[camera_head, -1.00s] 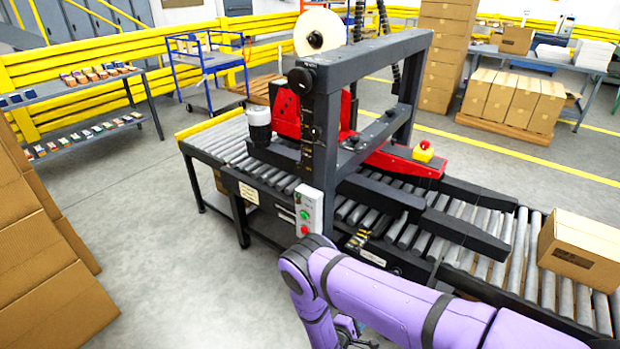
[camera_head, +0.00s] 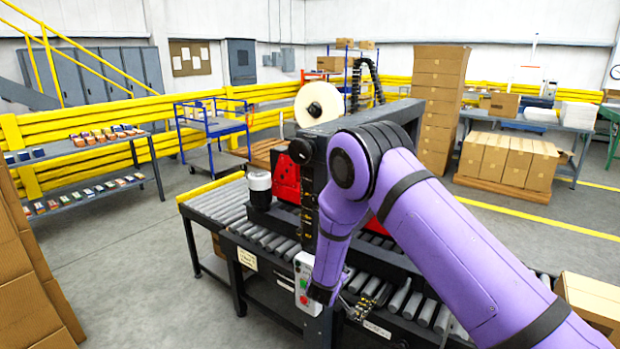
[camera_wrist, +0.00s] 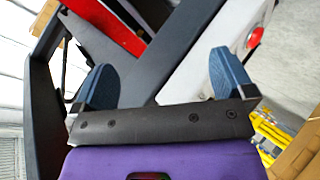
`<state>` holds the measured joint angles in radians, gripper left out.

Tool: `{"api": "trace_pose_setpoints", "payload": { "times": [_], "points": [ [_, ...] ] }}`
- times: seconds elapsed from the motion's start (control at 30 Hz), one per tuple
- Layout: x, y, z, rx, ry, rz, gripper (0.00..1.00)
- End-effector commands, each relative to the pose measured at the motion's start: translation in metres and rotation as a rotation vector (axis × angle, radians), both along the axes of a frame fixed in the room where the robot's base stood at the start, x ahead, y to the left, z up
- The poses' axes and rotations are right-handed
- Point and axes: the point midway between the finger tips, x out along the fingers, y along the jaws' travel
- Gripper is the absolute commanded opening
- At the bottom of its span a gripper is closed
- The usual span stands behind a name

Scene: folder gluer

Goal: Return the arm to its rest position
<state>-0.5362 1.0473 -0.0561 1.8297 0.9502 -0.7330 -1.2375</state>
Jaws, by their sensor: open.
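My purple arm (camera_head: 420,220) rises from the lower right of the head view to a bent elbow in front of the machine frame. From there its forearm (camera_head: 342,230) hangs down next to the control box. Behind the fingers are dark machine bars, a white control box (camera_wrist: 200,55) with a red button, and a red machine part (camera_wrist: 108,22).
The case sealer's roller conveyor (camera_head: 222,202) runs across the middle. Its control box (camera_head: 306,284) is close to my forearm. A carton (camera_head: 592,300) sits at the right end. Shelves (camera_head: 95,150) stand left, stacked cartons (camera_head: 20,270) at lower left. Floor between them is clear.

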Motion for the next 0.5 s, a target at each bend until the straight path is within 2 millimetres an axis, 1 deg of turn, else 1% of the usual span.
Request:
{"api": "trace_pose_setpoints", "payload": {
  "times": [0.03, 0.23, 0.37, 0.4, 0.47, 0.5],
  "points": [
    [0.005, -0.002, 0.022, 0.043, -0.001, -0.003, 1.0],
    [0.01, -0.007, 0.093, 0.2, 0.02, -0.005, 1.0],
    [0.008, -0.014, 0.143, 0.299, 0.038, -0.006, 1.0],
    [0.006, -0.017, 0.158, 0.328, 0.044, -0.006, 1.0],
    [0.001, -0.022, 0.18, 0.371, 0.055, -0.005, 1.0],
    [-0.002, -0.025, 0.195, 0.398, 0.062, -0.007, 1.0]
  ]
}}
